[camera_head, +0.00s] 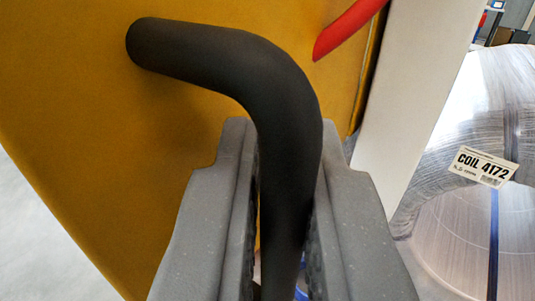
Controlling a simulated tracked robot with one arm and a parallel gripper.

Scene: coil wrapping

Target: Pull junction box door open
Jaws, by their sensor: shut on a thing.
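The yellow junction box door (70,110) fills the left and middle of the view. A black bent handle (270,80) stands out from its face. My gripper (280,180) is shut on the black handle, with one grey finger on each side of its lower, straight part. The fingers hide part of the door behind them. The handle's lower end runs down between the fingers, and its lower mounting cannot be made out.
A red bar or tube (345,28) shows at the top, near the door's right edge. A white post (405,90) stands just right of the door. Beyond it is a wrapped coil (465,225) with a label reading COIL 4172 (485,167). Pale floor (40,240) shows at lower left.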

